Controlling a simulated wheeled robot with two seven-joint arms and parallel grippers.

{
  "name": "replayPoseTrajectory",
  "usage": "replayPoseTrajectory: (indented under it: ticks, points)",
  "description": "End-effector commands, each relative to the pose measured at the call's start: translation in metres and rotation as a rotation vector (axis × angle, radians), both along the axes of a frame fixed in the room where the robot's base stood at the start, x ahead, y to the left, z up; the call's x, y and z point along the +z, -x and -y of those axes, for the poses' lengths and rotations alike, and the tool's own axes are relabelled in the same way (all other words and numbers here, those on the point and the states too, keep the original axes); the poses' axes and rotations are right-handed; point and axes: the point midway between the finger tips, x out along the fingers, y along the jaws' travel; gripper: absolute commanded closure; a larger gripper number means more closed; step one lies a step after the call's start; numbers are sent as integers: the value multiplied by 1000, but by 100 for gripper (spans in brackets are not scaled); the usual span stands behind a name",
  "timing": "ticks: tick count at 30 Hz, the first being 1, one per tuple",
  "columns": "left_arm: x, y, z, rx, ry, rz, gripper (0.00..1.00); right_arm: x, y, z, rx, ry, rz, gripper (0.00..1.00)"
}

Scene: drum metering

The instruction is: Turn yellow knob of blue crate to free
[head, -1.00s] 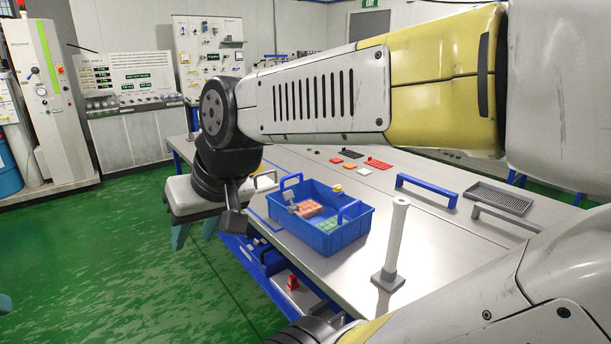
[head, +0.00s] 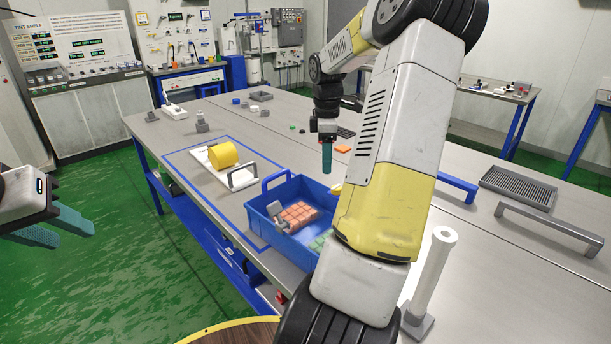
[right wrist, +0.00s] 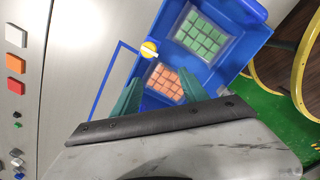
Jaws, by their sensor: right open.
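The blue crate (head: 262,222) stands on the table, partly hidden behind my right arm. It holds a tray of orange blocks (head: 299,215) and a tray of green blocks (right wrist: 200,30). The yellow knob (right wrist: 149,49) sits at the crate's edge in the right wrist view; in the head view only a sliver (head: 337,188) shows beside my arm. My right gripper (head: 326,168) points down above the crate's far side. In the right wrist view its fingers (right wrist: 162,74) are apart and empty, with the knob beyond the tips. My left gripper (head: 62,228) is open, off the table's left side.
A grey lever (head: 281,217) is on the crate's near wall. A white post (head: 431,270) stands right of the crate. Blue (head: 457,187) and grey (head: 548,229) handles rise from the table at right.

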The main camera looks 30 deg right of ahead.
Motion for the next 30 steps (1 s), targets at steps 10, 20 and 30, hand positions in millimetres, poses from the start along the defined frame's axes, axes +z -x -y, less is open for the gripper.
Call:
replayPoseTrajectory:
  ticks: [10,20,30]
  points:
    - [0,0,0,0,0,0,64,-37,-1,37,65,-40,-15,48]
    - [0,0,0,0,0,0,64,-87,-1,36,63,-39,-14,48]
    - [0,0,0,0,0,0,64,-99,-1,36,62,-37,-12,48]
